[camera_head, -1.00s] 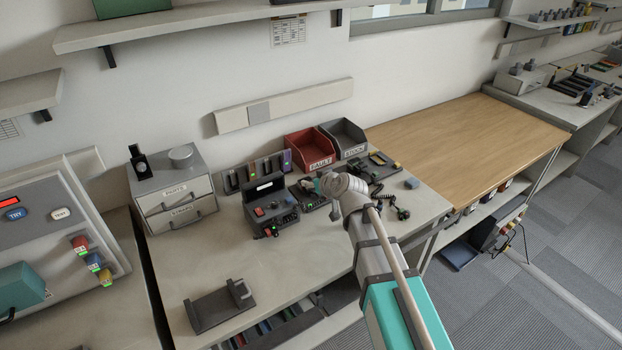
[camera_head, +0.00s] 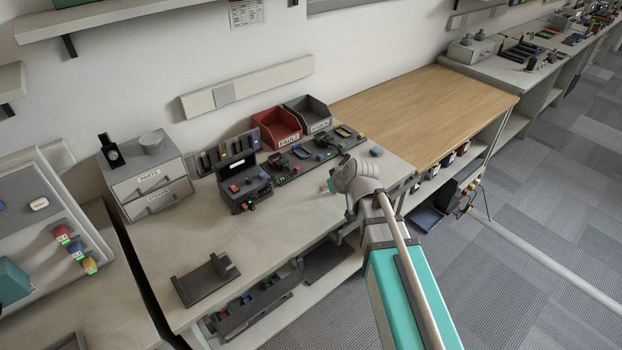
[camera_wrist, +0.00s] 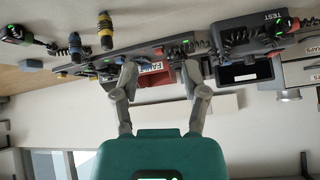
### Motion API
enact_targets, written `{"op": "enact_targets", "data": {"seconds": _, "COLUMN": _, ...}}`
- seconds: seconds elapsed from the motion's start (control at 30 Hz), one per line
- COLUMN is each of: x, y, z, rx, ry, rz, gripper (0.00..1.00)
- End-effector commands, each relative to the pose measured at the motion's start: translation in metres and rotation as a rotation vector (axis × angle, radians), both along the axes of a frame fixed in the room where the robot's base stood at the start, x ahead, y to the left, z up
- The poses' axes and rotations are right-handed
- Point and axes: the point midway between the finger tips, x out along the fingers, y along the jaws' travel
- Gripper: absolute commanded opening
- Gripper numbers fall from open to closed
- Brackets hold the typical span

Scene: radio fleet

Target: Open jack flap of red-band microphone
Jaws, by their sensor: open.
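A dark rack (camera_head: 318,152) at the back of the grey bench holds several small handsets and coiled cords. I cannot make out which microphone has the red band, and no jack flap can be told. My gripper (camera_wrist: 160,67) is open and empty, its two grey fingers spread below the rack in the wrist view. In the head view my gripper (camera_head: 330,186) is over the bench, in front of the rack.
A dark test unit (camera_head: 243,184) stands left of the rack. A red FAULT bin (camera_head: 275,127) and a grey STOCK bin (camera_head: 309,113) stand behind it. A grey drawer box (camera_head: 148,178) and a dark cradle (camera_head: 205,280) are on the left.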

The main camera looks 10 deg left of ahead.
Motion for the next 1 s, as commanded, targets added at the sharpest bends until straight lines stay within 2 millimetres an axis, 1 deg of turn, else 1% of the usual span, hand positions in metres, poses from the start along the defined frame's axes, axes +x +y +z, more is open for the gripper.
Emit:
{"op": "enact_targets", "data": {"seconds": 0.03, "x": -0.004, "y": -0.014, "z": -0.003, "rx": -0.014, "ry": 0.025, "rz": -0.022, "gripper": 0.57}}
{"op": "enact_targets", "data": {"seconds": 0.17, "x": -0.015, "y": -0.057, "z": -0.015, "rx": -0.063, "ry": 0.116, "rz": -0.098, "gripper": 0.57}}
{"op": "enact_targets", "data": {"seconds": 0.2, "x": -0.02, "y": -0.072, "z": -0.019, "rx": -0.082, "ry": 0.148, "rz": -0.126, "gripper": 0.57}}
{"op": "enact_targets", "data": {"seconds": 0.27, "x": -0.029, "y": -0.095, "z": -0.025, "rx": -0.11, "ry": 0.202, "rz": -0.173, "gripper": 0.57}}
{"op": "enact_targets", "data": {"seconds": 0.3, "x": -0.035, "y": -0.11, "z": -0.03, "rx": -0.127, "ry": 0.236, "rz": -0.205, "gripper": 0.57}}
{"op": "enact_targets", "data": {"seconds": 0.47, "x": -0.062, "y": -0.165, "z": -0.05, "rx": -0.195, "ry": 0.367, "rz": -0.334, "gripper": 0.57}}
{"op": "enact_targets", "data": {"seconds": 0.5, "x": -0.07, "y": -0.178, "z": -0.057, "rx": -0.212, "ry": 0.399, "rz": -0.366, "gripper": 0.57}}
{"op": "enact_targets", "data": {"seconds": 0.6, "x": -0.09, "y": -0.206, "z": -0.078, "rx": -0.249, "ry": 0.476, "rz": -0.444, "gripper": 0.57}}
{"op": "enact_targets", "data": {"seconds": 0.7, "x": -0.104, "y": -0.222, "z": -0.095, "rx": -0.274, "ry": 0.528, "rz": -0.49, "gripper": 0.57}}
{"op": "enact_targets", "data": {"seconds": 0.8, "x": -0.115, "y": -0.233, "z": -0.111, "rx": -0.293, "ry": 0.564, "rz": -0.522, "gripper": 0.57}}
{"op": "enact_targets", "data": {"seconds": 1.0, "x": -0.131, "y": -0.246, "z": -0.136, "rx": -0.314, "ry": 0.615, "rz": -0.561, "gripper": 0.57}}
